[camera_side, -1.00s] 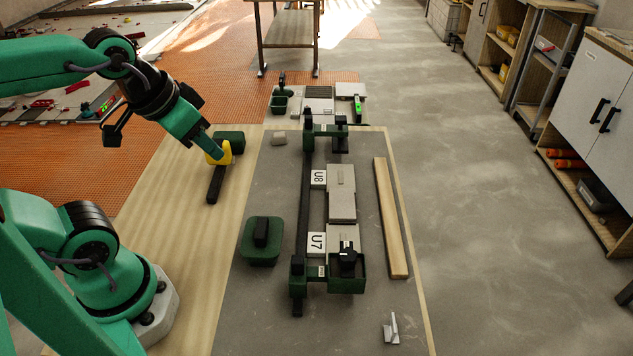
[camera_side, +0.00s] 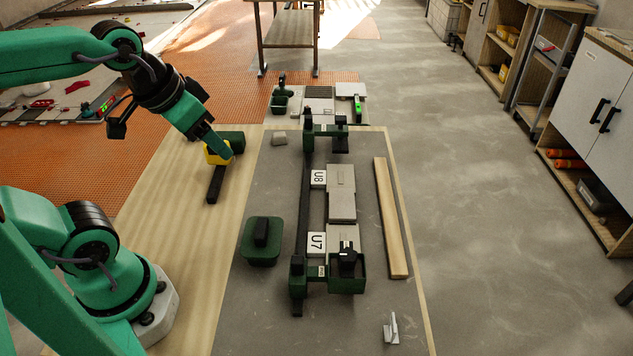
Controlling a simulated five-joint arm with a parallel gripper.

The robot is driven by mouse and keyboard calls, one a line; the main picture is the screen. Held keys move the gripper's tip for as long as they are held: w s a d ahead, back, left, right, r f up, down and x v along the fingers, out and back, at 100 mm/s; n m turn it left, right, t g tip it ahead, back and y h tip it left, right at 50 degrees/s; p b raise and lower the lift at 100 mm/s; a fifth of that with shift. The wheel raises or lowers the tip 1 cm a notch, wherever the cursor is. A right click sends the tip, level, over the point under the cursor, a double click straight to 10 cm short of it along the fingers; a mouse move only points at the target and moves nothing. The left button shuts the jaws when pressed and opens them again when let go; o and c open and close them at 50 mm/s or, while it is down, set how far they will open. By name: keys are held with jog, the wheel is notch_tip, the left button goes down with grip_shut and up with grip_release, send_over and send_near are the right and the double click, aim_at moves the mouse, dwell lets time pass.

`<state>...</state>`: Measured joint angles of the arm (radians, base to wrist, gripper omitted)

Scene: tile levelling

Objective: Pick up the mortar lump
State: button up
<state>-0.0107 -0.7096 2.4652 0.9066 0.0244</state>
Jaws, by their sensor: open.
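A small pale grey lump (camera_side: 279,139), which looks like the mortar lump, lies on the far left part of the grey work board (camera_side: 275,185). My gripper (camera_side: 226,156) points down and right, to the left of the lump and clearly apart from it. It is open, though the gap between its fingers is hard to see from this side. Nothing shows held in it. It overlaps a yellow piece (camera_side: 213,154) in the picture; I cannot tell whether they touch.
Behind the gripper is a dark green block (camera_side: 232,137); a black bar (camera_side: 215,185) lies below the yellow piece. A green rail fixture with tiles marked U8 (camera_side: 318,178) and U7 (camera_side: 316,243) fills the board's middle.

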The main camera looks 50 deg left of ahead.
jog(key=w+a+r+m+g, duration=0.1)
jog(key=w+a, duration=0.1)
jog(key=w, duration=0.4)
jog(key=w+a+r+m+g, duration=0.1)
jog(key=w+a+r, duration=0.1)
jog(key=w, duration=0.3)
jog(key=m+g, duration=0.3)
jog(key=m, duration=0.1)
send_over(278, 134)
notch_tip(278, 134, down, 20)
jog(key=shift+d+r, duration=0.15)
jog(key=shift+f+m, duration=0.25)
jog(key=shift+m, duration=0.05)
jog(key=shift+f, duration=0.15)
jog(key=shift+f, duration=1.2)
jog(key=shift+f, duration=0.1)
